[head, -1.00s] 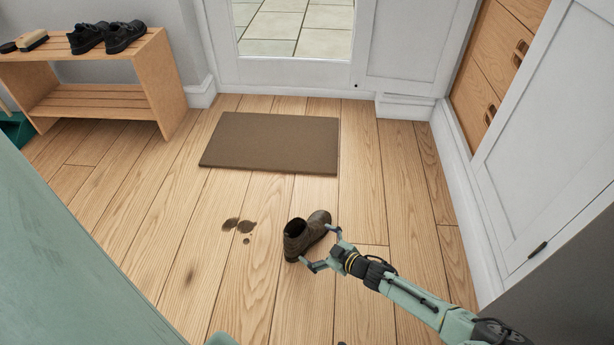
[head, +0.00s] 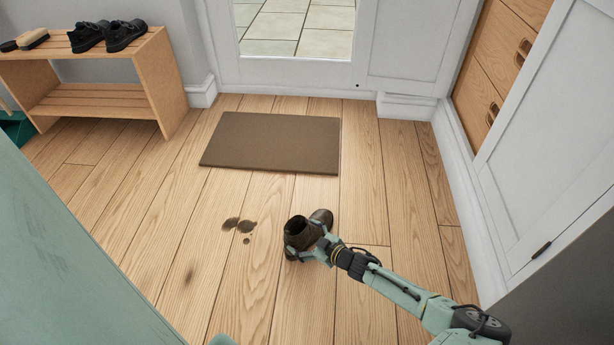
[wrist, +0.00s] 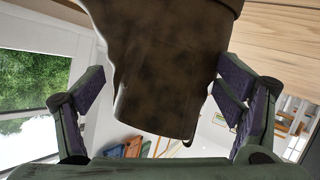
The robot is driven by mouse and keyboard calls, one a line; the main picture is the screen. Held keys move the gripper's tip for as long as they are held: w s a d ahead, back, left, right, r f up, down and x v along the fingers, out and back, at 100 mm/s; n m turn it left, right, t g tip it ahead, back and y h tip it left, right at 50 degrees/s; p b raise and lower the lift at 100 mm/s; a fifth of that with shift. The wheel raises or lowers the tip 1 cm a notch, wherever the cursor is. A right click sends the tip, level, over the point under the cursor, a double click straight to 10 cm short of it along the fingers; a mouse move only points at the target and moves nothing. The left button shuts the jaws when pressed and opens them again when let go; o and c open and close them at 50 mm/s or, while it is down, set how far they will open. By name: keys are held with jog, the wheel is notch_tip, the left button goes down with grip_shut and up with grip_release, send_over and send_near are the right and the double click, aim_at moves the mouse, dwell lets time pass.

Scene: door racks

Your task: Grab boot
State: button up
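A dark brown boot (head: 299,232) stands on the wooden floor, its opening facing up and its toe pointing right and away. My gripper (head: 308,243) is at the boot from the near right side, with a finger on either side of it. In the wrist view the boot (wrist: 165,75) fills the space between the two fingers of my gripper (wrist: 160,88). A gap shows between the left finger and the boot; the right finger is very close to its edge, and I cannot tell whether it touches. My wrist hides part of the boot's near side in the head view.
A brown doormat (head: 272,143) lies beyond the boot, before the white door (head: 292,72). Dark mud spots (head: 240,226) are left of the boot. A wooden rack (head: 95,80) with black shoes (head: 107,36) and a brush (head: 33,39) stands at far left. White cabinets line the right.

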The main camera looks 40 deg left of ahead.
jog(key=shift+w+d, duration=0.1)
jog(key=c, duration=1.3)
jog(key=shift+c, duration=0.4)
jog(key=shift+r, duration=0.1)
